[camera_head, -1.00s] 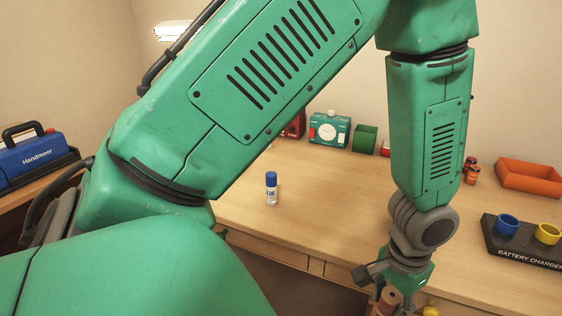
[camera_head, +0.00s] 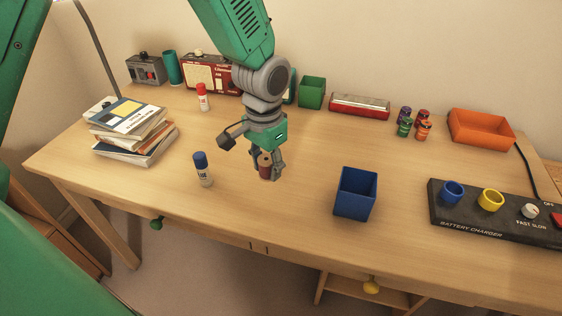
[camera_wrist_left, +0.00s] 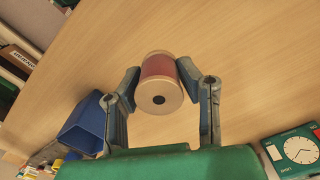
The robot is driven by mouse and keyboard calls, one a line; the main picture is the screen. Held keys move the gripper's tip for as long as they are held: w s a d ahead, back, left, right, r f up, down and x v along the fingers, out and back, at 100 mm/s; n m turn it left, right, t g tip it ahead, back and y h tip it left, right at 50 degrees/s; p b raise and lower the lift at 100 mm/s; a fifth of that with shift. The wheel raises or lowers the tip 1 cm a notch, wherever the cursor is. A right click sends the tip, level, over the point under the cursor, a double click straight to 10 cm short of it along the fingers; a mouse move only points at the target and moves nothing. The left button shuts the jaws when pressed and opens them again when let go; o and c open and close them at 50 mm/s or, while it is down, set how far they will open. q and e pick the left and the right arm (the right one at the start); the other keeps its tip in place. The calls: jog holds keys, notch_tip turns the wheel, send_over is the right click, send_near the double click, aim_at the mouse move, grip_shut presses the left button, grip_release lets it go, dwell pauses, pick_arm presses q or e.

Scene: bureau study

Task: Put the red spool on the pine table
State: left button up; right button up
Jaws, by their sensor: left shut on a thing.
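My left gripper (camera_head: 267,168) is shut on the red spool (camera_head: 265,171), over the middle of the pine table (camera_head: 300,215). In the left wrist view, the red spool (camera_wrist_left: 160,84) sits between the two fingers, with a pale wooden end facing the camera. The spool is at or just above the tabletop; I cannot tell whether it touches. My right gripper is not in view.
A blue-capped glue stick (camera_head: 202,170) stands left of the gripper, and an open blue box (camera_head: 355,194) stands to its right. A book stack (camera_head: 133,130) is at the left. A battery charger (camera_head: 490,215) lies at the right. Bare wood surrounds the spool.

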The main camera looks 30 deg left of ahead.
aim_at(269, 197)
pick_arm(q)
notch_tip(269, 197, down, 3)
jog(key=shift+d+f, duration=0.1)
jog(key=shift+f+b, duration=0.35)
jog(key=shift+f, duration=0.3)
jog(key=shift+a+f+b, duration=0.25)
jog(key=shift+f+b, duration=0.05)
jog(key=shift+f, duration=1.3)
jog(key=shift+c, duration=0.4)
jog(key=shift+d, duration=0.15)
jog(key=o, duration=1)
jog(key=shift+o, duration=0.2)
